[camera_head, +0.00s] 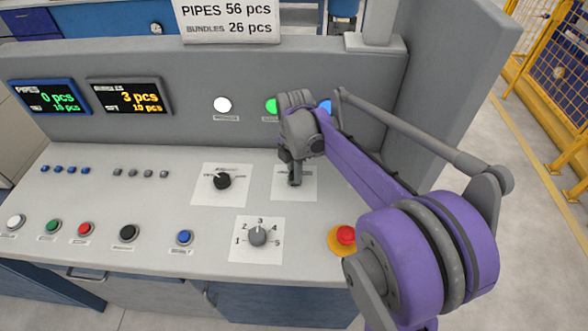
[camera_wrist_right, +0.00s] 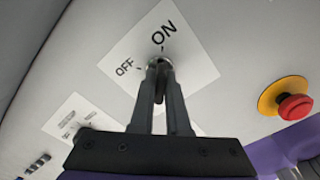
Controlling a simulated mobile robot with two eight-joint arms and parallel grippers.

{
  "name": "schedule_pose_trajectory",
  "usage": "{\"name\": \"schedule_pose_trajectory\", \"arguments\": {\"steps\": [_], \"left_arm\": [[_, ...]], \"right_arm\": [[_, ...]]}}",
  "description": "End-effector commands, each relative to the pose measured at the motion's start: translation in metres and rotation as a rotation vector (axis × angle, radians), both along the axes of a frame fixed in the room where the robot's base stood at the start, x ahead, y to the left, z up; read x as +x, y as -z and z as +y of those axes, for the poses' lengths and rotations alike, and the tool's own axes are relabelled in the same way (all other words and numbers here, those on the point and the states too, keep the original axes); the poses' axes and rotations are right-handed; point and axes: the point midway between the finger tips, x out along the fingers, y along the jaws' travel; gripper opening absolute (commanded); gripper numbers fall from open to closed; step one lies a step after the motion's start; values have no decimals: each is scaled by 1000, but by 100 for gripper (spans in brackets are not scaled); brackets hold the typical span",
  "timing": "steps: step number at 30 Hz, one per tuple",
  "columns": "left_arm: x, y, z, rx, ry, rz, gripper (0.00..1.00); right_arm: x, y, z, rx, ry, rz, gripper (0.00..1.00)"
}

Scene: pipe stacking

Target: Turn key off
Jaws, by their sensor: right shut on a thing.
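The key switch (camera_wrist_right: 154,63) sits on a white label (camera_wrist_right: 196,69) marked OFF and ON in the right wrist view. My right gripper (camera_wrist_right: 159,72) is shut on the key, whose body is mostly hidden between the fingers. In the head view my right gripper (camera_head: 294,178) reaches down to the same white label (camera_head: 308,188) on the sloped panel, and the arm hides much of the switch. Which mark the key points to is hard to tell. My left gripper is in neither view.
A red emergency button (camera_head: 346,234) on a yellow ring stands right of the label, close to my arm. A black selector knob (camera_head: 222,181) and a numbered dial (camera_head: 258,235) are to the left. Several push buttons line the panel's left. Two displays (camera_head: 124,96) are behind.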

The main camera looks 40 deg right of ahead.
Motion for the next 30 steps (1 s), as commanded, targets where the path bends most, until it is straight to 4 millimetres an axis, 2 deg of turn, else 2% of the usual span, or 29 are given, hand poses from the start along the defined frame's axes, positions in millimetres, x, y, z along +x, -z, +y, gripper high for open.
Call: {"name": "schedule_pose_trajectory", "arguments": {"steps": [9, 20, 27, 30], "left_arm": [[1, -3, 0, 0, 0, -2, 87], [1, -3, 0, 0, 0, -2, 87], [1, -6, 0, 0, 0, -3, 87], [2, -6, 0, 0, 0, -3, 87]], "right_arm": [[0, 0, 0, 0, -271, 0, 0], [0, 0, 0, 0, -322, 0, 0], [0, 0, 0, 0, -565, 0, 0], [0, 0, 0, 0, -603, 0, 0]]}}
